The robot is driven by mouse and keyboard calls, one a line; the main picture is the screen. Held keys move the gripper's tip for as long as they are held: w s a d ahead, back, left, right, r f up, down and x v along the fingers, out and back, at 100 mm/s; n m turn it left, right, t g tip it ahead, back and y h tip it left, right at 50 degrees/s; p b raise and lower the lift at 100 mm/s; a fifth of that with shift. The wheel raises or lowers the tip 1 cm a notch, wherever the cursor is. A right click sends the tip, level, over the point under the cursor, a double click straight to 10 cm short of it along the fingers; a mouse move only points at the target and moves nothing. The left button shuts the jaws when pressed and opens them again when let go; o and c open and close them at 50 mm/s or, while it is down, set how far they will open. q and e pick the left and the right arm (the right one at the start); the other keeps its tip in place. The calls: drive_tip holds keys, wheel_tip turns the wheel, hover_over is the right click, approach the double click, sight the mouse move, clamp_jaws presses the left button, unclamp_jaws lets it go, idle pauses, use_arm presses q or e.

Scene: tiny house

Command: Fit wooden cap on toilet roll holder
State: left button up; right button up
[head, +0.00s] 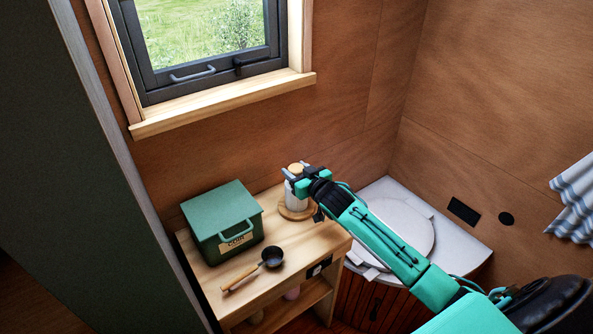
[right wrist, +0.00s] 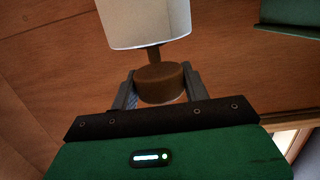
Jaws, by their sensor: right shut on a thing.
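The toilet roll holder has a round wooden base (head: 297,211) on the wooden shelf unit, with a white toilet roll (head: 295,196) upright on it. My right gripper (head: 298,174) is above the roll, shut on the round wooden cap (head: 295,168). In the right wrist view, the cap (right wrist: 160,82) sits between the two fingers of my right gripper (right wrist: 160,88). A short dark stem (right wrist: 153,53) shows between the cap and the end of the roll (right wrist: 145,25). I cannot tell whether the cap is seated on the stem. My left gripper is not in view.
A green lidded box (head: 222,224) and a small dark pan (head: 271,257) with a wooden handle stand on the shelf unit (head: 325,243), left of the holder. A white counter with a round lid (head: 402,228) is to the right. A window (head: 205,40) is above.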

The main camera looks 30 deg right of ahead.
drive_tip(key=shift+f+b, duration=0.6)
drive_tip(key=shift+f, duration=0.55)
drive_tip(key=o, duration=1)
drive_tip(key=shift+s+d+r+b, duration=0.25)
drive_tip(key=shift+s+r+b, duration=0.15)
drive_tip(key=shift+s, duration=1.85)
drive_tip(key=shift+s+d+r+b, duration=0.2)
drive_tip(key=shift+s+r+b, duration=0.15)
drive_tip(key=shift+s, duration=1.95)
drive_tip(key=shift+s+d+r+b, duration=0.3)
drive_tip(key=shift+s+b, duration=0.15)
drive_tip(key=shift+s, duration=1.8)
